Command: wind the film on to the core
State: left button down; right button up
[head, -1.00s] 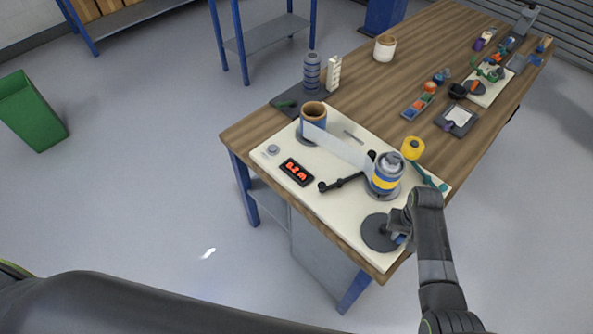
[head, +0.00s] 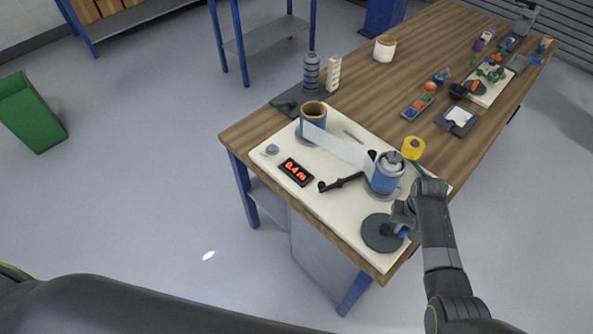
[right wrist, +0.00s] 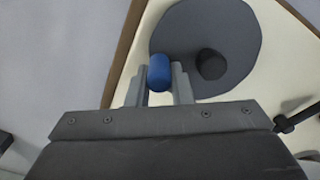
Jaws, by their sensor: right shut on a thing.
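A roll with a brown rim (head: 313,115) stands upright at the left of the cream board (head: 327,202). A pale strip of film (head: 340,148) stretches from it to an upright blue and grey core (head: 387,176). A dark grey crank disc (head: 379,235) lies at the board's right front corner; it also shows in the right wrist view (right wrist: 215,30). My right gripper (head: 404,228) is shut on the disc's blue handle (right wrist: 159,72), which sits between both fingers. My left gripper is out of view.
A display (head: 296,172) reads about 0.4 m. A black arm (head: 342,183) lies between it and the core. A yellow roll (head: 413,147) stands behind the core. A striped stack (head: 311,73) and white roll (head: 384,48) stand farther back on the wooden table.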

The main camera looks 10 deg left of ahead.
jog(key=shift+w+a+b, duration=0.3)
jog(key=shift+w, duration=0.45)
jog(key=shift+c, duration=0.6)
jog(key=shift+w, duration=0.25)
grip_shut()
jog(key=shift+a, duration=0.2)
jog(key=shift+w+d+b, duration=0.1)
jog(key=shift+w+b, duration=0.45)
jog(key=shift+w, duration=0.45)
